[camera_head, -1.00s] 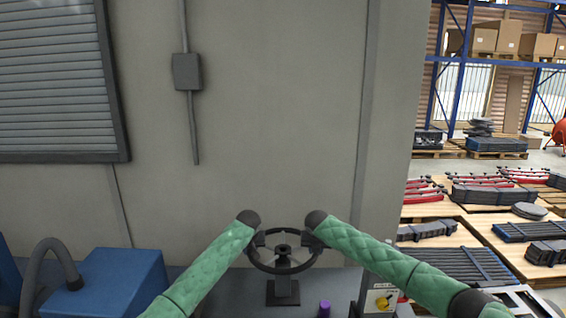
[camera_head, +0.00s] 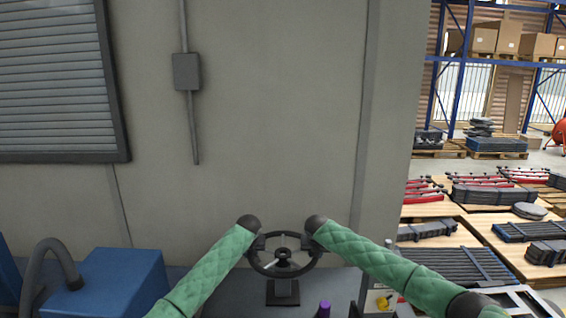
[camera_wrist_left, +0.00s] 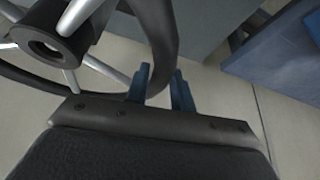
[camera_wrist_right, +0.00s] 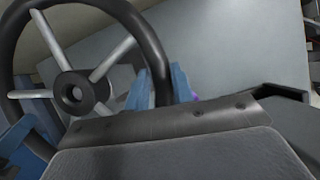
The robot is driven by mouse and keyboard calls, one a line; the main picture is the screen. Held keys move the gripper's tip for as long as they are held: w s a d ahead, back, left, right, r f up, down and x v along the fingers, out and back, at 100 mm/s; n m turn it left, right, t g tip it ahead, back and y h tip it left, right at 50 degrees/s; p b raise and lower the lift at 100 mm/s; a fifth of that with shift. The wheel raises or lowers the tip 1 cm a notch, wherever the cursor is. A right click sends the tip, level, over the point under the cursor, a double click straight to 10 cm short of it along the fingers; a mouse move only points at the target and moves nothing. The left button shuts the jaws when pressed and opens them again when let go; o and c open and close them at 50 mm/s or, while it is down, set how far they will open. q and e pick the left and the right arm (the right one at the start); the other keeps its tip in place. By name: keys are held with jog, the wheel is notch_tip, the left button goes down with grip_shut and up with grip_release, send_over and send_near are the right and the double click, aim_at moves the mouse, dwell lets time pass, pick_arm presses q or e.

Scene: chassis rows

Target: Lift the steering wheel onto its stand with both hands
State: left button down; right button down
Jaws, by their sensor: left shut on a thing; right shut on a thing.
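The steering wheel (camera_head: 283,275) has a black rim, silver spokes and a dark hub. In the head view it is held tilted over the black stand (camera_head: 283,291), whose base shows below the rim. Whether the hub touches the stand's post cannot be told. My left gripper (camera_head: 258,243) is shut on the rim's left side; its blue fingers (camera_wrist_left: 160,88) straddle the rim in the left wrist view. My right gripper (camera_head: 309,243) is shut on the rim's right side; its blue fingers (camera_wrist_right: 158,88) straddle the rim in the right wrist view.
A blue box (camera_head: 115,283) with a grey hose stands at the left. A purple-topped item (camera_head: 324,307) is right of the stand, near a panel with a yellow part (camera_head: 384,301). A grey wall (camera_head: 270,120) rises behind the bench.

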pick_arm(q)
jog(key=shift+a, duration=0.6)
pick_arm(e)
jog(key=shift+w+d, duration=0.1)
jog(key=shift+d, duration=0.55)
pick_arm(q)
jog(key=c, duration=1.3)
grip_release()
jog(key=shift+o, duration=0.9)
pick_arm(e)
jog(key=shift+a, duration=0.3)
pick_arm(q)
jog(key=shift+d, duration=0.2)
jog(key=shift+f, duration=0.15)
pick_arm(e)
jog(key=c, duration=1.6)
grip_release()
pick_arm(q)
jog(key=shift+d, duration=0.2)
pick_arm(e)
jog(key=o, duration=0.3)
pick_arm(q)
jog(key=shift+s+d, duration=0.1)
pick_arm(e)
jog(key=shift+o, duration=0.9)
pick_arm(q)
jog(key=shift+o, duration=0.2)
pick_arm(e)
jog(key=shift+o, duration=0.2)
